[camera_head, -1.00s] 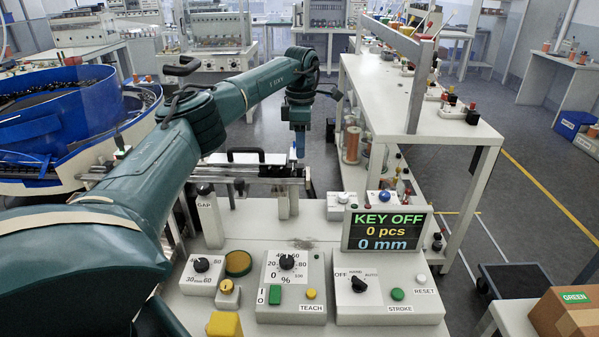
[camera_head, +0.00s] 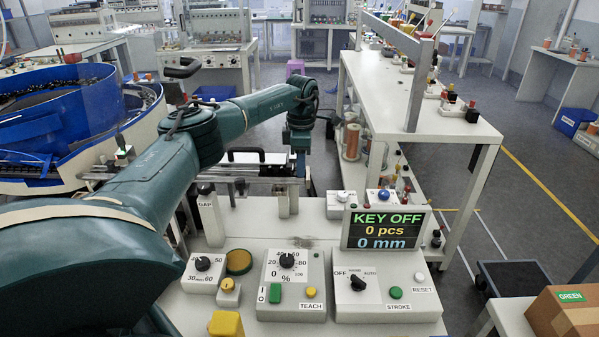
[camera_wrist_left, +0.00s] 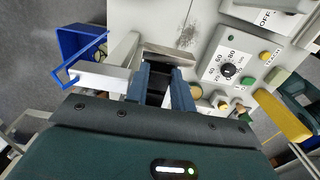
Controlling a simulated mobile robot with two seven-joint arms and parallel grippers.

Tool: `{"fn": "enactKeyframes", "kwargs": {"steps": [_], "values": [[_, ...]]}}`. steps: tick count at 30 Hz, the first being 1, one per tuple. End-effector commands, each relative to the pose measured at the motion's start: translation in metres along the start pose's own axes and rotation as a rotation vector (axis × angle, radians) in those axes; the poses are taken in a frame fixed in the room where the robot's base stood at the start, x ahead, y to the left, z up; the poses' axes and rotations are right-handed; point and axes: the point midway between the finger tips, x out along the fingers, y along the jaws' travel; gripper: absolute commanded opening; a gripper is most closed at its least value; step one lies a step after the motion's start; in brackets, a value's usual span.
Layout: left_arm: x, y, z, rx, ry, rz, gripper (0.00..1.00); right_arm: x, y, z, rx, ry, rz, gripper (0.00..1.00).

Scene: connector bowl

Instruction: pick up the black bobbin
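I cannot pick out the black bobbin for certain. A small black piece (camera_head: 472,113) on the white bench at the right may be it, but its shape is too small to tell. My left gripper (camera_head: 300,166) points down over the back edge of the machine, well to the left of that piece. In the left wrist view the two blue fingers of my left gripper (camera_wrist_left: 162,92) stand apart with nothing seen between them. My right gripper is not in view.
A control panel with a display (camera_head: 387,230) stands in front. A blue feeder bowl (camera_head: 60,125) is at the left, a long white bench (camera_head: 385,90) at the right. A cardboard box (camera_head: 565,315) is at the lower right. A blue bin (camera_wrist_left: 82,52) shows in the wrist view.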

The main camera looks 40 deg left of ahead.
Motion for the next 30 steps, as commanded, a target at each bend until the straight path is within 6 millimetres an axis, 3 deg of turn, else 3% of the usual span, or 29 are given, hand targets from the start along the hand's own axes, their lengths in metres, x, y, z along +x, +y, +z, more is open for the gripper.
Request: {"fn": "enactKeyframes", "kwargs": {"steps": [8,17,30], "values": [[0.000,0.000,0.000,0.000,0.000,0.000,0.01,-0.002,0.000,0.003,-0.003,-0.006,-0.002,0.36],[-0.005,0.001,0.001,0.000,-0.002,0.002,0.00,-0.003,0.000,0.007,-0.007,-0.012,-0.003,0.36],[-0.083,0.001,0.001,0.000,-0.003,0.003,0.00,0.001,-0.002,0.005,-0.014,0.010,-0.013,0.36]]}}
